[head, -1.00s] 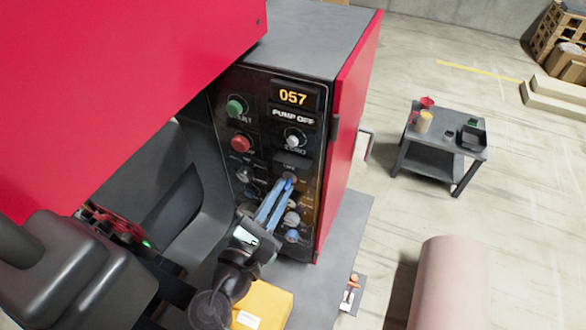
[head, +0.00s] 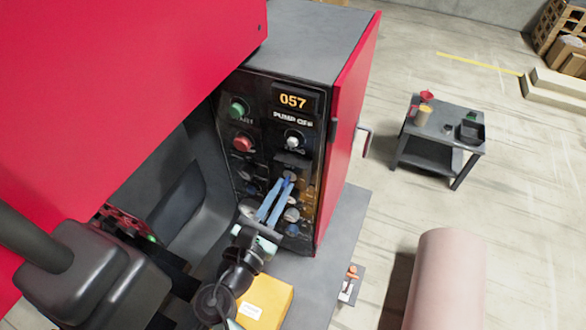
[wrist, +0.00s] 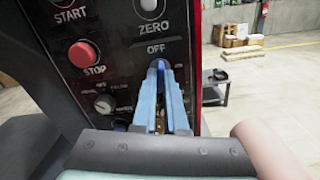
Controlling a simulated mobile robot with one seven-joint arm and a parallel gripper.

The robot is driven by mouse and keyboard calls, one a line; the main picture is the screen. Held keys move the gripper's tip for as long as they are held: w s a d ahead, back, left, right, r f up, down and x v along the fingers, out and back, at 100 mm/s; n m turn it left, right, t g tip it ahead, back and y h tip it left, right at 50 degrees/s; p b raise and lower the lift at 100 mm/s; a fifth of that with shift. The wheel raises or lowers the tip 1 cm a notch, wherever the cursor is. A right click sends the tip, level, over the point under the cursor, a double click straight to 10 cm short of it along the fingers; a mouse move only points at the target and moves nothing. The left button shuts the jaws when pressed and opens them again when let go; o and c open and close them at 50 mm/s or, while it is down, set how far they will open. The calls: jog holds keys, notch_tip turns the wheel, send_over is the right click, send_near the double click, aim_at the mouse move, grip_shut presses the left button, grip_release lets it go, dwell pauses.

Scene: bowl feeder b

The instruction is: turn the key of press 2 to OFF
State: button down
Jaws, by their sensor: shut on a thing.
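The press panel (head: 262,150) is black, with a 057 display, set in a red and grey cabinet. My gripper (head: 288,180) has long blue fingers reaching up to the key switch in the panel's right column. In the wrist view the fingertips (wrist: 161,70) are closed together around a small dark blue key (wrist: 160,64), just below the printed OFF label (wrist: 156,49). The fingers cover most of the key and its switch, so I cannot tell which way the key points.
A red stop button (wrist: 84,54) and a selector knob (wrist: 104,104) sit left of the fingers. A yellow box (head: 266,302) lies below the arm. A dark cart (head: 440,135) and a pink cylinder (head: 447,280) stand right, with open floor between.

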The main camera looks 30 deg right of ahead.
jog(key=n, duration=0.3)
jog(key=shift+n, duration=0.4)
jog(key=c, duration=0.9)
grip_release()
jog(key=shift+v, duration=3.55)
